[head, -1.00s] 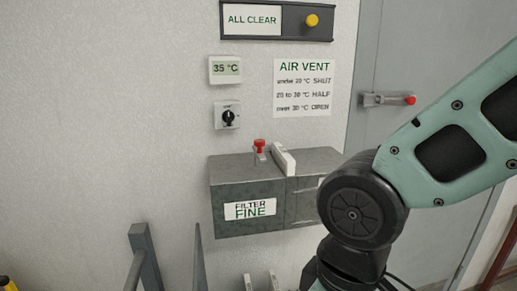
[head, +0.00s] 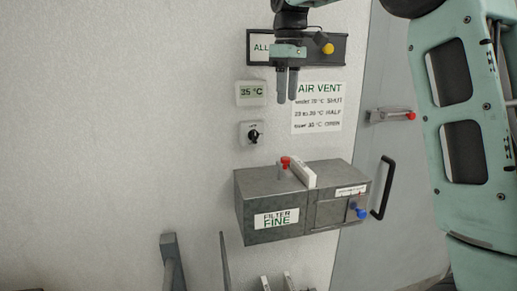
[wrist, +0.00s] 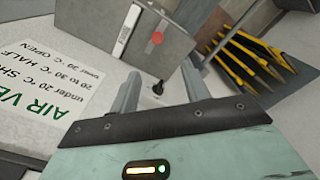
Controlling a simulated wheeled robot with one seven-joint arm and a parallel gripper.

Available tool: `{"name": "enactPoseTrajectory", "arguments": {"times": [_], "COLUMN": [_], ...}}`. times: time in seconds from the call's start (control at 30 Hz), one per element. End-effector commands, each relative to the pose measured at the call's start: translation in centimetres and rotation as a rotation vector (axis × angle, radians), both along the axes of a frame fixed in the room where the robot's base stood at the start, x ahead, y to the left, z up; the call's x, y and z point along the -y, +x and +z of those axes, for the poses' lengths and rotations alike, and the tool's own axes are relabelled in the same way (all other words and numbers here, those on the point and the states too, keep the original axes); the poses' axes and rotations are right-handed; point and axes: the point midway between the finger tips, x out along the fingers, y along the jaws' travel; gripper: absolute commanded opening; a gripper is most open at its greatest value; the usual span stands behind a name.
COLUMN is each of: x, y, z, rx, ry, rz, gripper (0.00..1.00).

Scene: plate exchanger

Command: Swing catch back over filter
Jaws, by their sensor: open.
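The catch (head: 285,162) is a small piece with a red knob on top of the grey filter box (head: 256,196), beside the white filter edge (head: 301,173) that stands up from the box's top. My gripper (head: 287,98) is open and empty, fingers pointing down, above the box and apart from the catch. In the wrist view its two fingers (wrist: 160,72) stand apart with a dark dial behind them.
The "FILTER FINE" label (head: 277,218) is on the box front. A blue knob (head: 361,213) and a black handle (head: 384,188) are at its right. The wall holds a 35 °C display (head: 251,93), a dial (head: 252,133) and an air vent sign (head: 318,108).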

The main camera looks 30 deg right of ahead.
Motion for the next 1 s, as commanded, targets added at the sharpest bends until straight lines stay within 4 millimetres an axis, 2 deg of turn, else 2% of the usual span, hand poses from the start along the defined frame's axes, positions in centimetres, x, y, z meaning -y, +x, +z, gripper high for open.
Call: {"name": "enactPoseTrajectory", "arguments": {"times": [0.1,0.27,0.8,1.0], "x": [1.2,1.2,1.0,1.0], "y": [0.1,0.0,0.0,0.0], "z": [0.6,-1.0,-11.8,-15.0], "rx": [-0.003,-0.006,-0.006,-0.005], "ry": [-0.006,-0.006,-0.006,-0.006], "rz": [-0.008,-0.007,-0.005,-0.005], "gripper": [0.47,0.47,0.47,0.47]}}
